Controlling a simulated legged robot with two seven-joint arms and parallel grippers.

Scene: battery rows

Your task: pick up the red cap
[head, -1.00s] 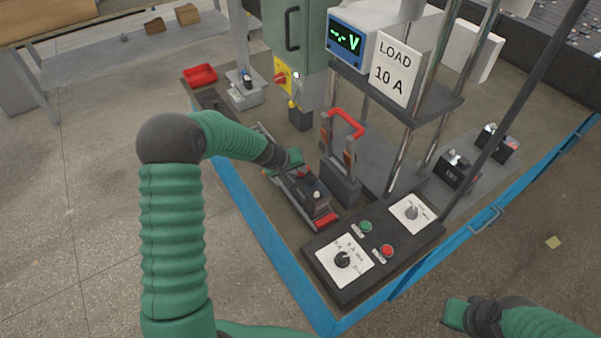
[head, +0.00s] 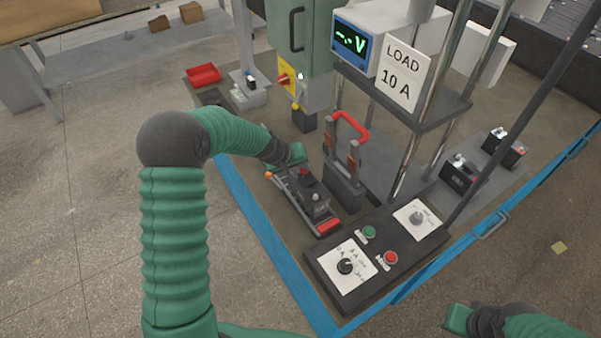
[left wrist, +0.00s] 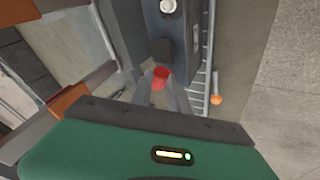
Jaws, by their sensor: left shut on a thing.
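The red cap (left wrist: 160,77) is small and round, and sits between the two grey fingertips in the left wrist view. It also shows in the head view (head: 304,171), at the far end of a dark battery (head: 316,203). My left gripper (left wrist: 163,84) is shut on the cap; in the head view it (head: 301,166) reaches over the battery from the left. I cannot tell whether the cap still touches the battery. The battery's grey terminal (left wrist: 168,6) shows bare. My right gripper (head: 456,319) is low at the right; its fingers are not clear.
A tester with a red handle (head: 350,126) stands close right of the battery. A control box (head: 330,285) with knobs and buttons is in front. Metal posts hold a shelf with a LOAD 10 A sign (head: 402,76). More batteries (head: 459,173) stand at the right; a red tray (head: 203,75) lies behind.

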